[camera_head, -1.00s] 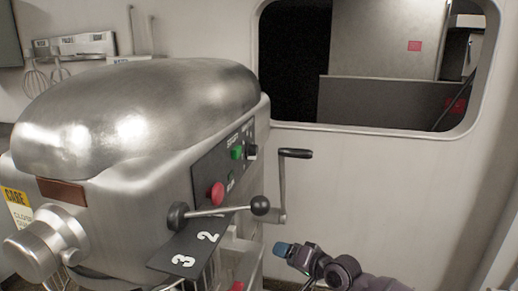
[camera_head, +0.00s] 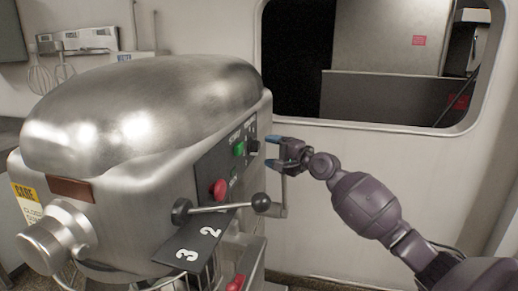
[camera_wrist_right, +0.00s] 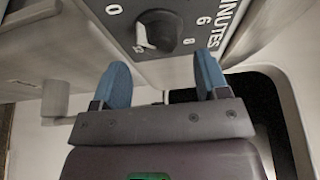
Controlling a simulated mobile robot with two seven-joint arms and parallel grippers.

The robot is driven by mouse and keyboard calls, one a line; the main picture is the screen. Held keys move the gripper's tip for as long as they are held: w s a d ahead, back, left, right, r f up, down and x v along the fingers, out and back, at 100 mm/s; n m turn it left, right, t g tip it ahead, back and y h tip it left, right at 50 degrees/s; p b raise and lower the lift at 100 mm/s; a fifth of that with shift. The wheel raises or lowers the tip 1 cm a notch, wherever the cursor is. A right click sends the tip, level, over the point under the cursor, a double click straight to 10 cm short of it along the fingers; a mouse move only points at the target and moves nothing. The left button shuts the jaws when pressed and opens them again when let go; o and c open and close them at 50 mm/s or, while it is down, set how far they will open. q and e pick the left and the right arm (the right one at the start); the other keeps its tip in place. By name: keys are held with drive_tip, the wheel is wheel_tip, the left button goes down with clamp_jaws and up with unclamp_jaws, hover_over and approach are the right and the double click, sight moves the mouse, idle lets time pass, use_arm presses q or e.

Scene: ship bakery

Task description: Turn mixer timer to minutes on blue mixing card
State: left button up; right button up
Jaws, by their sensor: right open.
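The mixer timer is a black knob (camera_wrist_right: 165,30) on the mixer's grey control panel. It also shows in the head view (camera_head: 253,147). In the wrist view a pale mark shows at the knob's lower left, with 0 at upper left and 6, 8 and MINUTES to the right. My right gripper (camera_head: 271,152) is beside the panel. In the wrist view its blue fingertips (camera_wrist_right: 160,66) are spread and empty, just short of the knob, with the knob in line with the gap. I see no blue mixing card. My left gripper is not in view.
The steel mixer (camera_head: 140,110) fills the left. Its panel has a green button (camera_head: 239,149) and a red button (camera_head: 219,189). A ball-ended lever (camera_head: 261,202) juts out below my right gripper. A wall window (camera_head: 375,70) is behind.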

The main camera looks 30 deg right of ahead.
sight(259, 148)
drive_tip(key=shift+x, duration=2.45)
